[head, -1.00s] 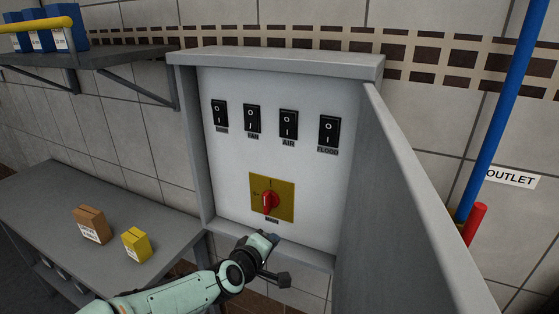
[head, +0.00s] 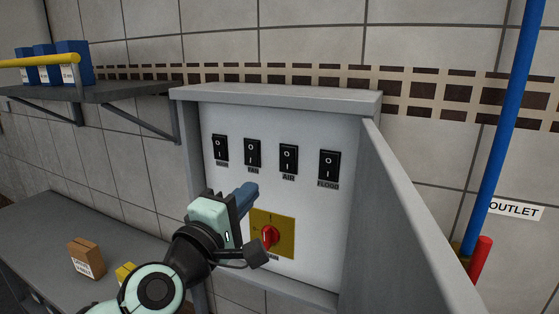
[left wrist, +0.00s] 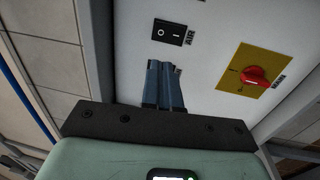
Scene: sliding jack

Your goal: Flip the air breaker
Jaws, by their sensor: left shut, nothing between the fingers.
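The air breaker (head: 288,159) is a black rocker switch with "O" and "I" marks, third from the left in the row on the white panel, with an "AIR" label under it. It also shows in the left wrist view (left wrist: 172,32), turned sideways. My left gripper (head: 251,190) is shut and empty, with its blue fingers pointing at the panel, below and left of the air breaker in the head view. In the left wrist view its fingertips (left wrist: 163,66) lie just below the air breaker, with a visible gap. My right gripper is not in view.
Other black breakers, including the fan (head: 252,153) and flood (head: 329,165) ones, flank the air breaker. A red knob (head: 269,236) on a yellow plate sits lower. The open grey cabinet door (head: 410,230) stands at the right. A shelf (head: 110,91) is at left.

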